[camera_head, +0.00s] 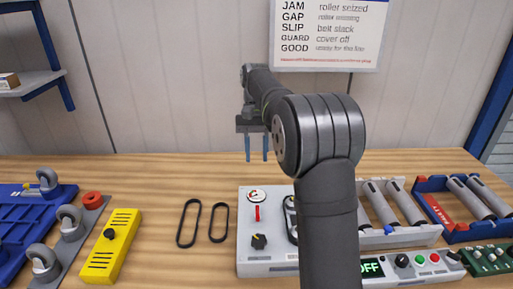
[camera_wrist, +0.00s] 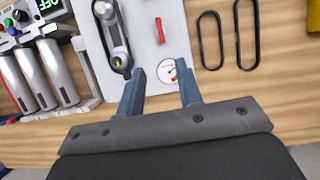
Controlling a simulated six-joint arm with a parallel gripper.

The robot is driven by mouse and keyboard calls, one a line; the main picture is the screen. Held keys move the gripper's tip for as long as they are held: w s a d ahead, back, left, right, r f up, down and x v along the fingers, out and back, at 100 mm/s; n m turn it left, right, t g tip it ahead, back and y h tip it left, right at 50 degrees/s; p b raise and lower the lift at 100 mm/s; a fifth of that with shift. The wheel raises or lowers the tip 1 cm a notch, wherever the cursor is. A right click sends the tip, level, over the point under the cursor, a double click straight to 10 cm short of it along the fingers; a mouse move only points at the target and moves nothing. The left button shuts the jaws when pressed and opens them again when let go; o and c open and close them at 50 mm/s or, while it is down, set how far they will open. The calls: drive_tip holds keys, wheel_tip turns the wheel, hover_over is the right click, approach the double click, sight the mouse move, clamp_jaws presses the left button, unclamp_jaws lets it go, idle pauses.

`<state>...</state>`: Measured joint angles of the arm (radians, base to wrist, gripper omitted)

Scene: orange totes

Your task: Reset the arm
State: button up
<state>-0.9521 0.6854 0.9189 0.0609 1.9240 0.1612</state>
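My gripper (camera_head: 256,148) hangs above the bench near the back wall, fingers pointing down. Its two blue fingers are apart with nothing between them. In the wrist view my gripper (camera_wrist: 160,85) is also open and empty, with the grey machine panel below it. The panel (camera_head: 275,263) carries a round gauge (camera_head: 256,196), a red lever (camera_head: 257,212) and a black knob (camera_head: 259,241). My arm hides part of the panel in the head view. In the wrist view a belt drive (camera_wrist: 113,35) shows on the panel.
Two black belts (camera_head: 188,223) lie flat on the wooden bench. A yellow block (camera_head: 113,246) and casters (camera_head: 69,222) are at left. Grey rollers (camera_head: 379,205) and a blue tray with rollers (camera_head: 430,207) are at right. A sign (camera_head: 327,35) hangs on the wall. Air around the gripper is clear.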

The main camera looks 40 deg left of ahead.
sight(257, 211)
drive_tip(key=shift+w+a+r, duration=0.15)
drive_tip(key=shift+r, duration=0.45)
drive_tip(key=shift+f, duration=0.1)
drive_tip(key=x, duration=1.7)
drive_tip(key=shift+f, duration=0.1)
